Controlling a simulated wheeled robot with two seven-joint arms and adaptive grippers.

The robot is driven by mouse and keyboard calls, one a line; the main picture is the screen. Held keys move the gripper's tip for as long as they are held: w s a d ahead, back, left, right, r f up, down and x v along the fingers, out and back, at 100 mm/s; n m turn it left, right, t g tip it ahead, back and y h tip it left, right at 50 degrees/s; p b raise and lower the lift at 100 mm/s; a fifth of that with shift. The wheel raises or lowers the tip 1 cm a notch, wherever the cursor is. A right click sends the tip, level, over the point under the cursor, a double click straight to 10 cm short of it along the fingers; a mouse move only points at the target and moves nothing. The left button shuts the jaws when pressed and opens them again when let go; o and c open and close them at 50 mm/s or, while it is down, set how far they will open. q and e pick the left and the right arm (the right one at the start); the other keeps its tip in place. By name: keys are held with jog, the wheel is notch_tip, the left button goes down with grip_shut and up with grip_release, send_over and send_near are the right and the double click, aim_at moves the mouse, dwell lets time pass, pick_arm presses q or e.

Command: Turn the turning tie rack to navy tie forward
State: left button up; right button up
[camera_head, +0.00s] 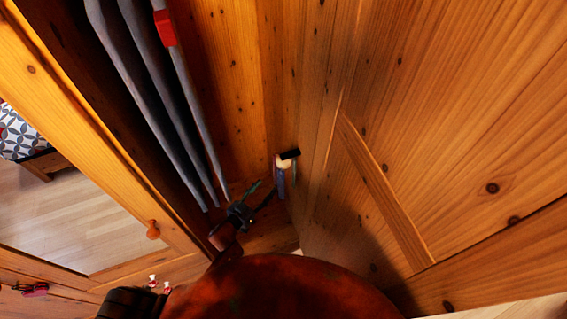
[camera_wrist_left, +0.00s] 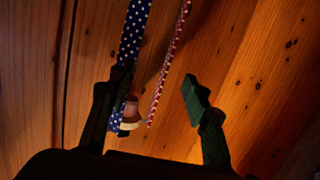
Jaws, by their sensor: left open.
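The turning tie rack (camera_head: 284,162) is on the wood panelling in the middle of the head view, small, with a pale round part and a black piece at its top. A bluish tie (camera_head: 281,184) hangs below it. In the left wrist view a navy tie with white dots (camera_wrist_left: 133,35) and a thin red-and-white patterned tie (camera_wrist_left: 170,60) hang side by side. A wooden peg with a pale end (camera_wrist_left: 130,112) shows by the left finger. My left gripper (camera_head: 260,192) is open, just left of and below the rack. Its fingers (camera_wrist_left: 155,80) spread around the ties' lower ends in the picture; contact is unclear.
Long grey hanging pieces (camera_head: 145,80), one with a red patch, are to the upper left of the gripper. A wooden door or frame with a round knob (camera_head: 153,230) stands at left. A plank wall (camera_head: 450,120) closes the right. Open floor (camera_head: 60,215) lies at far left.

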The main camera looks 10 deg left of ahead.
pick_arm(q)
jog(key=m+t+h, duration=0.1)
jog(key=h, duration=0.1)
send_near(284, 165)
jog(key=w+f, duration=0.3)
jog(key=w, duration=0.1)
jog(key=x, duration=0.7)
jog(key=shift+w+d+f, duration=0.1)
jog(key=shift+d+f, duration=0.1)
jog(key=shift+w+d, duration=0.2)
jog(key=shift+w, duration=0.25)
pick_arm(e)
jog(key=shift+s+a, duration=0.25)
jog(key=shift+s, duration=0.35)
jog(key=shift+d, duration=0.1)
pick_arm(q)
jog(key=c, duration=1.2)
jog(key=shift+o, duration=0.2)
pick_arm(e)
jog(key=shift+d, duration=0.15)
